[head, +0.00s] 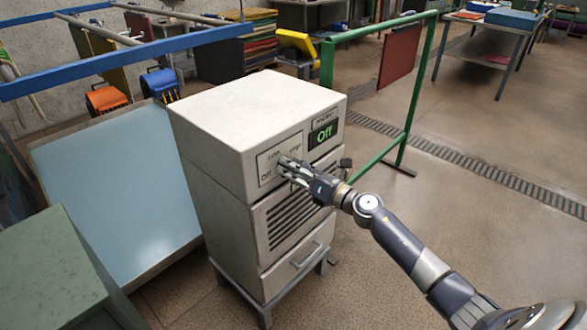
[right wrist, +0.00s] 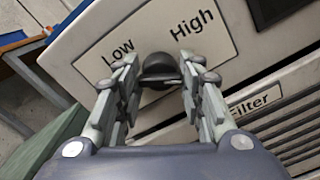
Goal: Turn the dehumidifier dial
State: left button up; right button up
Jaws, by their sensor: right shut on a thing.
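The dehumidifier (head: 250,105) is a tall off-white cabinet on a grey stand in the middle of the head view. Its control panel has a dial plate marked Off, Low and High, and a small display (head: 323,134) reading "Off" in green. The dark round dial (right wrist: 160,68) shows in the right wrist view between the fingers, below the Low and High labels. My right gripper (head: 287,168) is at the dial plate, shut on the dial, and hides most of it in the head view. The dial's pointer direction is not clear. My left gripper is not in view.
A vented front panel (head: 290,213) and a drawer lie below the dial. A green metal frame (head: 415,95) with a hanging red mat (head: 399,55) stands behind right. A light blue panel (head: 115,190) and a green box (head: 50,275) are at left. The floor at right is open.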

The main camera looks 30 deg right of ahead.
jog(key=shift+m, duration=0.4)
jog(key=shift+m+p, duration=2.65)
jog(key=shift+m, duration=2.85)
jog(key=o, duration=1.1)
jog(key=shift+d+f, duration=0.1)
